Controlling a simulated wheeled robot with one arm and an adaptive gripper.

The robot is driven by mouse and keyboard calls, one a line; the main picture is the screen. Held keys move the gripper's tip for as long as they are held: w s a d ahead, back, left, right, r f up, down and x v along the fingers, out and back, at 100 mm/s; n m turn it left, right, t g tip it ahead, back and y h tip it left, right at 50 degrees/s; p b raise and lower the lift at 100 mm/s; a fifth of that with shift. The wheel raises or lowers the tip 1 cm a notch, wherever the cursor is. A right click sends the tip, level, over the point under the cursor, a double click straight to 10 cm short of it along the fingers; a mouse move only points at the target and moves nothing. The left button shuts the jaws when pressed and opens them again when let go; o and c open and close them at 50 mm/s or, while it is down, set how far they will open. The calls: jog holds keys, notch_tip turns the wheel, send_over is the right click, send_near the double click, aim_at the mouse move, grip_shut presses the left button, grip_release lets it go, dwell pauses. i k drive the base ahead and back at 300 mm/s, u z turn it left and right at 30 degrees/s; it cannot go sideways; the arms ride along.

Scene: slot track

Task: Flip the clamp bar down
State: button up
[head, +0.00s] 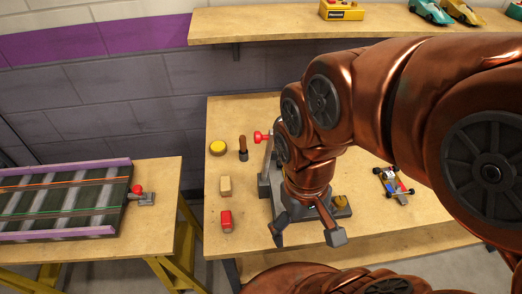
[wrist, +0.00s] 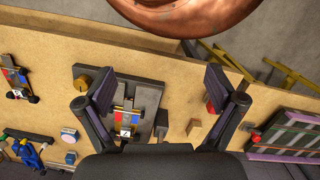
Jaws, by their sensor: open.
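A grey clamping fixture (head: 264,188) stands on the workbench, partly hidden behind my arm. Its clamp bar (head: 267,158) appears raised at the left side, with a red knob (head: 259,137) at the upper end. In the wrist view, the fixture plate (wrist: 152,93) holds a toy car (wrist: 127,100) with blue, red and yellow parts. A brass knob (wrist: 86,77) sits at its left end. My gripper (head: 307,234) is open and empty, over the near side of the fixture. In the wrist view, its fingers (wrist: 158,90) spread on either side of the car. I cannot tell the bar clearly there.
Another toy car (head: 393,185) stands to the right. A slot track (head: 65,200) lies on a separate table at left.

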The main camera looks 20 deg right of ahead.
aim_at(269, 155)
jog(key=u, duration=0.55)
jog(key=k, duration=0.65)
jog(key=u, duration=1.25)
jog(key=i, duration=0.9)
jog(key=z, duration=0.1)
